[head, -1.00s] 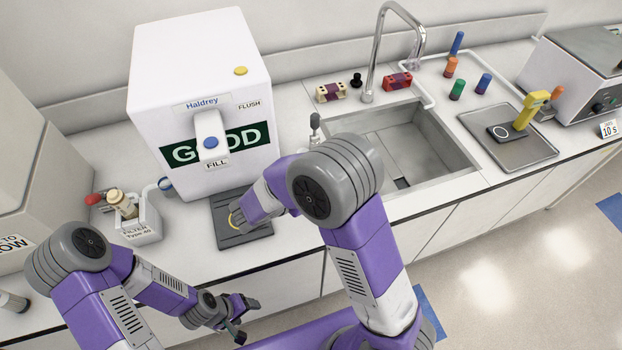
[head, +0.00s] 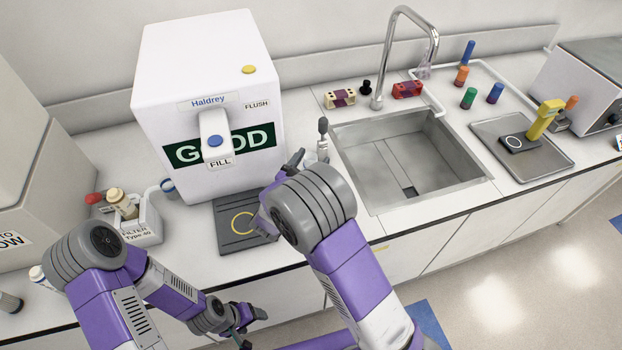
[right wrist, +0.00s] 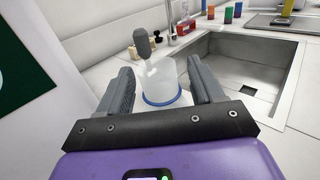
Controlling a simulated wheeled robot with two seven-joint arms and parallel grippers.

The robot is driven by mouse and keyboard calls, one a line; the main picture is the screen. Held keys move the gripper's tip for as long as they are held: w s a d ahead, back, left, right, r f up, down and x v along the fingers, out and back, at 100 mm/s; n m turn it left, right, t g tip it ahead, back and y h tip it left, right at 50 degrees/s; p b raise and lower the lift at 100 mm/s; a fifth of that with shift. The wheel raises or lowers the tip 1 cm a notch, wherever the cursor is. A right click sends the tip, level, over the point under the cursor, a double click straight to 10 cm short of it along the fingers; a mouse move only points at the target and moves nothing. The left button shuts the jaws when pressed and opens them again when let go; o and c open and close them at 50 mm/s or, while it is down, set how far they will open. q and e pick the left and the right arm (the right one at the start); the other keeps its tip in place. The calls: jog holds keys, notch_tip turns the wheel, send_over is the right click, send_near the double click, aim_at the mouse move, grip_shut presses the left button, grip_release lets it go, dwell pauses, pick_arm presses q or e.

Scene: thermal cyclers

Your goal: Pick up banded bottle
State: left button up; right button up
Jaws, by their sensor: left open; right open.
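A pale translucent bottle with a blue band around its base (right wrist: 162,84) stands between the fingers of my right gripper (right wrist: 159,72) in the right wrist view. A grey knob-shaped piece (right wrist: 142,44) shows at its top; I cannot tell whether it belongs to the bottle. In the head view the bottle (head: 322,149) is small, at the sink's left edge beside the white machine. My right gripper is open around it, with clear gaps; in the head view my arm hides most of this gripper. My left gripper (head: 250,326) is open and empty, low in front of the counter.
The white Haldrey machine (head: 205,100) stands left of the bottle, with a dark pad (head: 232,240) in front. The sink (head: 400,160) and faucet (head: 405,12) are to the right. A filter holder (head: 140,228) stands at left. A metal tray (head: 550,152) lies right of the sink.

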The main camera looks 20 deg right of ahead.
jog(key=shift+c, duration=0.4)
grip_shut()
